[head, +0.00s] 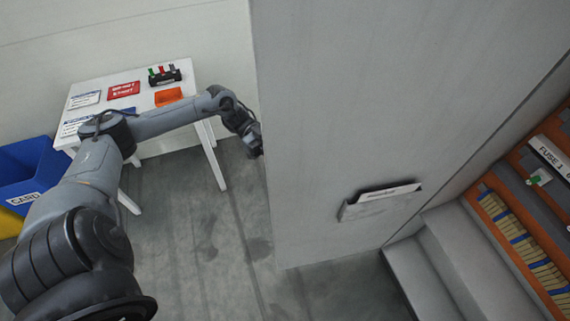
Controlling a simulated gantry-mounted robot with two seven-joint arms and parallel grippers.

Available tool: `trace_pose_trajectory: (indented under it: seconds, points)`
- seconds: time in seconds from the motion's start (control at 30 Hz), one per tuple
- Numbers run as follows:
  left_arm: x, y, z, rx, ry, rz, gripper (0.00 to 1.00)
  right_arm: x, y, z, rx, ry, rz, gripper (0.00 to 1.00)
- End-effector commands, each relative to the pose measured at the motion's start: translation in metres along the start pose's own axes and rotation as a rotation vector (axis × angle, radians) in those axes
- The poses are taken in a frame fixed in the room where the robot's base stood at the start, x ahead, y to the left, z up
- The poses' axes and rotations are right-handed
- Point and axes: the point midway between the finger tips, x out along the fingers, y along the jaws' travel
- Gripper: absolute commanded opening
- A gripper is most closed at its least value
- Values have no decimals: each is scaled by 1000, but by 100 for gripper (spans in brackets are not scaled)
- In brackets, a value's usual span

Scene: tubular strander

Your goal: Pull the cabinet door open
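The cabinet door (340,110) is a large grey panel across the middle of the head view. It stands swung out from the cabinet, and the face toward me carries a document pocket (378,204) with papers. The cabinet interior (520,215) shows at the right, with orange panels. My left arm reaches across from the left, and my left gripper (256,147) is at the door's left edge. Its fingertips are hidden at or behind that edge, so I cannot tell whether it grips anything. No handle is visible. My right gripper is out of view.
A white table (185,75) with labels, a red sign and a small dark rack (164,77) stands behind my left arm. Blue (30,168) and yellow bins are at the far left. Grey steps or ledges (425,275) lie below the cabinet. The floor left of the door is clear.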

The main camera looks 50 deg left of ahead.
Motion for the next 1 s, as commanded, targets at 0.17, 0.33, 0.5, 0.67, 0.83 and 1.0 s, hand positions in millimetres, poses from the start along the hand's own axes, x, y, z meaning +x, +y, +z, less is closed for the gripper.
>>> trace_pose_trajectory:
  seconds: [0.17, 0.33, 0.5, 0.67, 0.83, 1.0]
  points:
    - [-4, -2, 0, 0, 0, -5, 0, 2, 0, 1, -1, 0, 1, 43]
    - [-4, -2, 0, 0, 0, -5, 0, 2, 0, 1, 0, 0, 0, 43]
    - [-4, -2, 0, 0, 0, -5, 0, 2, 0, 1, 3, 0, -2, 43]
    - [-4, -2, 0, 1, 0, -4, 38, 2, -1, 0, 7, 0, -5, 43]
    - [-4, -2, 0, 1, 0, -4, 38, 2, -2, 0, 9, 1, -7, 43]
    - [-7, -2, 1, 1, -2, -4, 38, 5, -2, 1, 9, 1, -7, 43]
